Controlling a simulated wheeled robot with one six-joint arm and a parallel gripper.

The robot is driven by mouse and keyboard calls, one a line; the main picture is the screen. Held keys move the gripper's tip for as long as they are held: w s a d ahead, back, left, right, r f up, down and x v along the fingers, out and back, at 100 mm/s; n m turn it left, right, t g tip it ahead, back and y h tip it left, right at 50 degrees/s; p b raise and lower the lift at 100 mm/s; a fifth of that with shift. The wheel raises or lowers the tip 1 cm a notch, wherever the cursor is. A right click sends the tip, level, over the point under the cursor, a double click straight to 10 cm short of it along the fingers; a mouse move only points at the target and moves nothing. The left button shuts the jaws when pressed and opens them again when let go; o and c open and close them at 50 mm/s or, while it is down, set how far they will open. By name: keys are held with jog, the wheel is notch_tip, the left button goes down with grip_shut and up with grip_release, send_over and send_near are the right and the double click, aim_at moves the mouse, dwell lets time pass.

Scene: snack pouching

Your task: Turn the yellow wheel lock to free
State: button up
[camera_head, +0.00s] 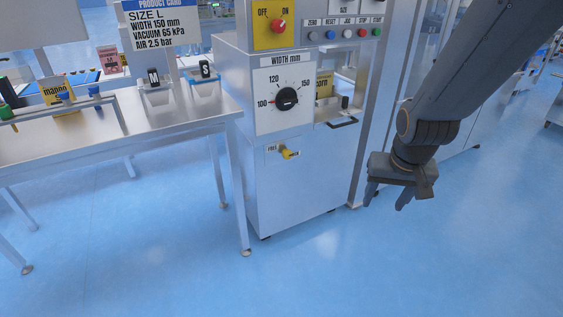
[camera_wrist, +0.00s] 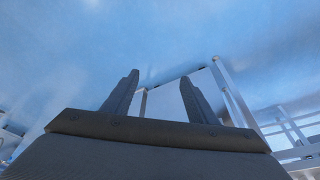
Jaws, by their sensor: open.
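The yellow wheel lock (camera_head: 288,154) is a small yellow lever low on the front of the white machine cabinet (camera_head: 300,195). A small label reading FREE (camera_head: 271,149) is at its left; the wording on its right is too small to read. My gripper (camera_head: 386,203) hangs to the right of the cabinet, pointing down, apart from the lock. It is open and empty. In the wrist view my gripper (camera_wrist: 158,92) shows two spread fingers with nothing between them. The lock cannot be made out in the wrist view.
Above the lock are a black width dial (camera_head: 286,98) and a red knob on a yellow plate (camera_head: 279,26). A small tray (camera_head: 342,123) juts out from the cabinet's right part. A metal table (camera_head: 185,115) stands at the left. The blue floor in front (camera_head: 380,270) is clear.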

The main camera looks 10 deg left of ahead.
jog(key=w+a+f+t+b, duration=0.2)
jog(key=w+f, duration=0.2)
jog(key=w, duration=0.3)
jog(key=w+a+f+t+b, duration=0.1)
jog(key=w+f+b, duration=0.15)
jog(key=w, duration=0.55)
jog(key=m+t+y+b, duration=0.2)
jog(key=t+y+b, duration=0.75)
jog(key=b, duration=0.45)
send_near(289, 155)
jog(key=w, duration=0.2)
jog(key=shift+g, duration=0.35)
jog(key=shift+s+a+r+b+x, duration=0.1)
jog(key=shift+b+x, duration=0.05)
jog(key=shift+x, duration=1.05)
jog(key=shift+s+a+r+b+x, duration=0.1)
jog(key=shift+a+b+x, duration=0.05)
jog(key=shift+x, duration=1)
jog(key=shift+s+a+r+b+x, duration=0.1)
jog(key=shift+b+x, duration=0.05)
jog(key=shift+x, duration=1.05)
jog(key=shift+w, duration=0.1)
jog(key=c, duration=1.1)
